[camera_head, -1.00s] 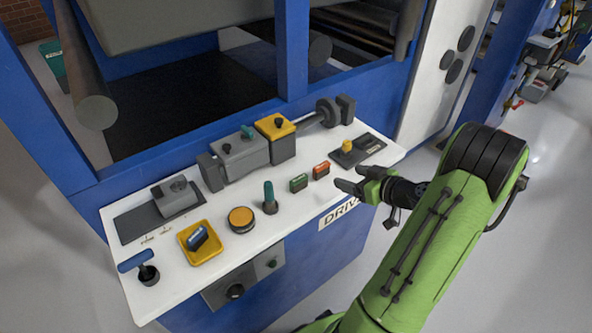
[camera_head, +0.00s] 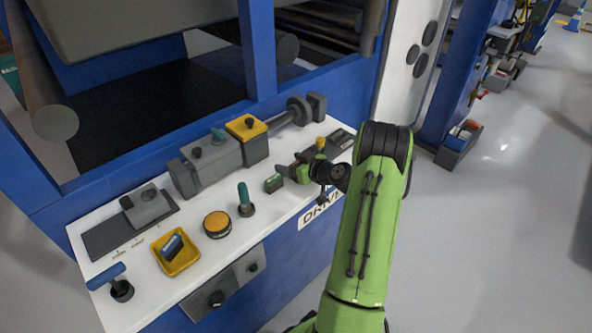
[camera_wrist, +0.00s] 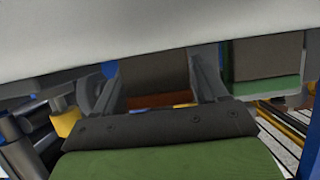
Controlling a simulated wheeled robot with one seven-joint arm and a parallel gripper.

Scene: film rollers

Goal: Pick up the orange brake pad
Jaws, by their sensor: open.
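The orange brake pad shows in the wrist view as a dark block with an orange-brown lower strip (camera_wrist: 163,101). It lies between the two fingers of my gripper (camera_wrist: 160,68), which are open on either side of it. Whether either finger touches it I cannot tell. In the head view my gripper (camera_head: 289,167) is low over the white panel and hides most of the orange pad. The green brake pad (camera_head: 273,184) stands just left of my gripper, and it also shows at the right in the wrist view (camera_wrist: 266,88).
The white panel (camera_head: 135,245) carries a green-topped lever (camera_head: 244,198), an orange round button (camera_head: 216,222), a yellow tray (camera_head: 188,262) with a blue piece in it, and grey boxes behind. A yellow knob (camera_head: 320,143) stands close behind my gripper. Open floor is to the right.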

